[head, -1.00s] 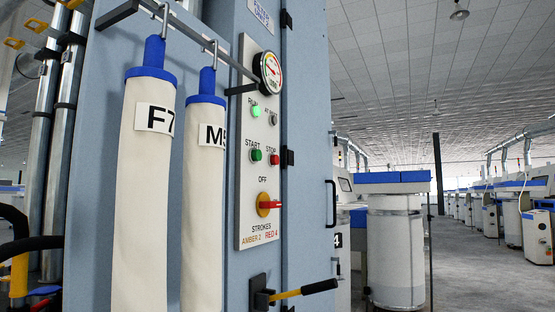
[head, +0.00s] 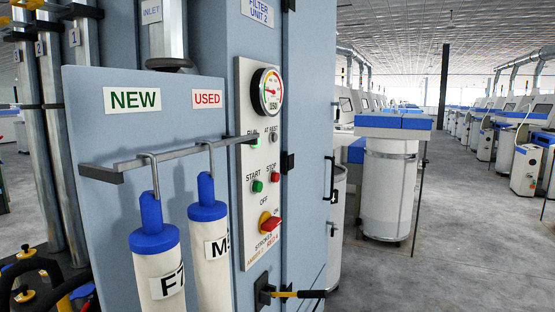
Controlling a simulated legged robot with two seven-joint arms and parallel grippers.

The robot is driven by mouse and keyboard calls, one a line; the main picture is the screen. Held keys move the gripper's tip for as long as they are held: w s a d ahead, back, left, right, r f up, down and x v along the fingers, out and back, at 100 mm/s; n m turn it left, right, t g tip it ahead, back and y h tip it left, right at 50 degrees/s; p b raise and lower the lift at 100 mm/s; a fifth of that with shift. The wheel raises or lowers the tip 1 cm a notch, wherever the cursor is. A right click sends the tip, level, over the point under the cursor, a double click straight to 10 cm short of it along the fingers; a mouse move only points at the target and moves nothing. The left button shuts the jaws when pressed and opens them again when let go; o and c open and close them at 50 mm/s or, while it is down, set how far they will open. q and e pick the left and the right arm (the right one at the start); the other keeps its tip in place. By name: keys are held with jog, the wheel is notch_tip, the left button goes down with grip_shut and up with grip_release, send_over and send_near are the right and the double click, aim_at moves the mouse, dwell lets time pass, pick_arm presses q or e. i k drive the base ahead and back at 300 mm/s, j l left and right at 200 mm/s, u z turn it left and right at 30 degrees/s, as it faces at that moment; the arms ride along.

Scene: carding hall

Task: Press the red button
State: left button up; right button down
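The red button (head: 276,176) is small and round, under the word STOP on the pale control panel (head: 247,220) of the blue-grey cabinet. A green button (head: 257,187) marked START sits just left of it. Below is a red rotary switch (head: 270,222) on a yellow plate, between the words OFF and ON. Above are a green-lit lamp, partly hidden by a bar end, a grey lamp (head: 274,134) marked AT REST, and a round gauge (head: 267,92). Neither of my grippers shows in the head view.
Two white filter sleeves with blue tops (head: 154,227) (head: 207,196) hang from a grey rail (head: 185,150) left of the panel. A yellow lever with a black grip (head: 312,294) juts out below. Open grey floor (head: 375,275) lies to the right, with machines beyond.

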aim_at(275, 177)
jog(key=k, duration=1.1)
jog(key=k+u, duration=0.15)
jog(key=u, duration=2.3)
jog(key=k+l, duration=0.1)
jog(key=l, duration=0.55)
jog(key=k+l, duration=0.1)
jog(key=l, duration=0.55)
jog(key=k+l, duration=0.1)
jog(key=l, duration=0.55)
jog(key=k+l, duration=0.1)
jog(key=l, duration=0.55)
jog(key=k+l, duration=0.1)
jog(key=l, duration=0.55)
jog(key=k+l, duration=0.1)
jog(key=l, duration=0.6)
jog(key=k+l, duration=0.1)
jog(key=l, duration=0.55)
jog(key=k+l, duration=0.1)
jog(key=l, duration=0.55)
